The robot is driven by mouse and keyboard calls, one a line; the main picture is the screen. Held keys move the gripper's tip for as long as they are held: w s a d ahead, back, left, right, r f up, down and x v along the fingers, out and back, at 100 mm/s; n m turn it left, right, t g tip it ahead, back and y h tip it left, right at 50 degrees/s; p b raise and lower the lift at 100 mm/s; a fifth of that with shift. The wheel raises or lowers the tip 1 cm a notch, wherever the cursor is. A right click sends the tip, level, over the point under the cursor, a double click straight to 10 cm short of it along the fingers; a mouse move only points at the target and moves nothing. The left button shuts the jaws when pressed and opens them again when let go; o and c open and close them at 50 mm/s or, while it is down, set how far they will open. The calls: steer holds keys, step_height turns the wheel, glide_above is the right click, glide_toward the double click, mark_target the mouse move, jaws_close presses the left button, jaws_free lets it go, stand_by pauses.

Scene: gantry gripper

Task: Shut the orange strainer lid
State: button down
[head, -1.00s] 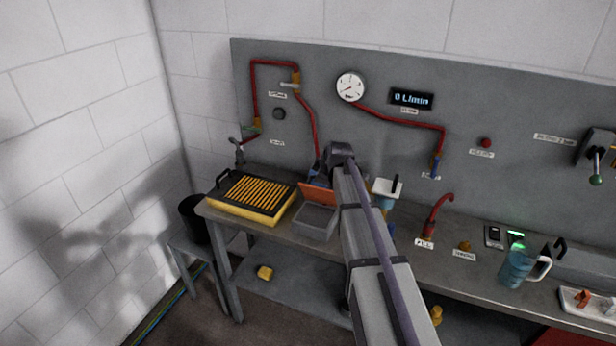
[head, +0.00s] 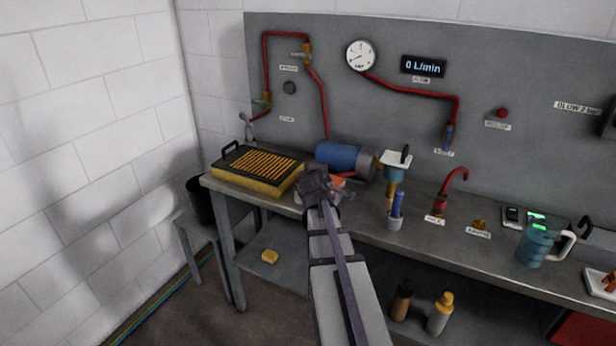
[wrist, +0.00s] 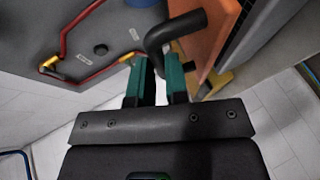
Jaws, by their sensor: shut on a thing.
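My gripper (wrist: 158,78) has its green fingers shut on a black bent handle (wrist: 178,30) beside the orange strainer lid (wrist: 207,38). The lid stands tilted against the grey strainer box (wrist: 246,38) in the wrist view, with a gap between them, so it is not flat on it. In the head view only a small part of the orange lid (head: 338,182) shows beside my wrist. My arm hides most of the strainer box and my fingertips there.
A yellow tray with a black grille (head: 228,180) stands left on the bench. A blue cylinder (head: 338,155) lies behind my wrist. A grey cup with a blue item (head: 394,221) and a red tap (head: 440,203) stand to the right. A blue jug (head: 531,246) is farther right.

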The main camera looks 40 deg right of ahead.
steer(key=shift+s+a+f+b, duration=0.2)
steer(key=shift+f+b, duration=0.2)
steer(key=shift+f, duration=0.15)
steer(key=shift+s+a+f+b, duration=0.1)
steer(key=shift+a+f+b, duration=0.05)
steer(key=shift+f+b, duration=0.3)
steer(key=shift+s+a+f, duration=0.1)
steer(key=shift+f, duration=0.1)
